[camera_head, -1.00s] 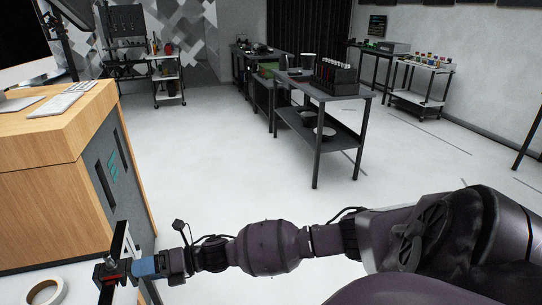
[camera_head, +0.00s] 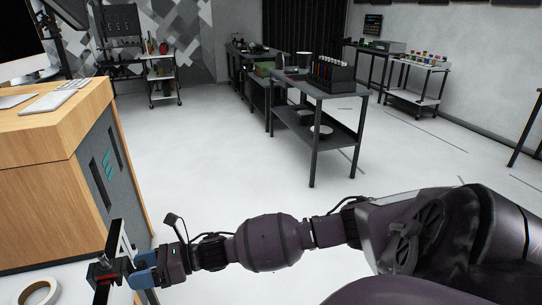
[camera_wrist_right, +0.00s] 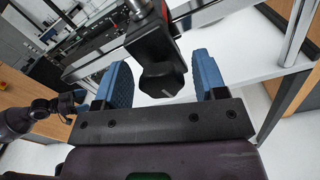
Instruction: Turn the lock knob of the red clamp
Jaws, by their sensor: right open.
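The red clamp (camera_head: 104,271) sits at the lower left of the head view, on a metal rail. In the right wrist view, the clamp's red and black body (camera_wrist_right: 150,38) comes down from the top, with its black lock knob (camera_wrist_right: 162,82) at the lower end. My right gripper (camera_head: 140,270) reaches the clamp from the right, its blue fingers open. In the right wrist view, the right gripper (camera_wrist_right: 162,66) has one finger on each side of the knob, with a visible gap on both sides.
A tape roll (camera_head: 40,292) lies on the white table at the lower left. A wooden desk (camera_head: 50,130) with a keyboard (camera_head: 55,100) stands behind the clamp. A dark table (camera_head: 325,90) with bottles stands farther back. Open floor lies between.

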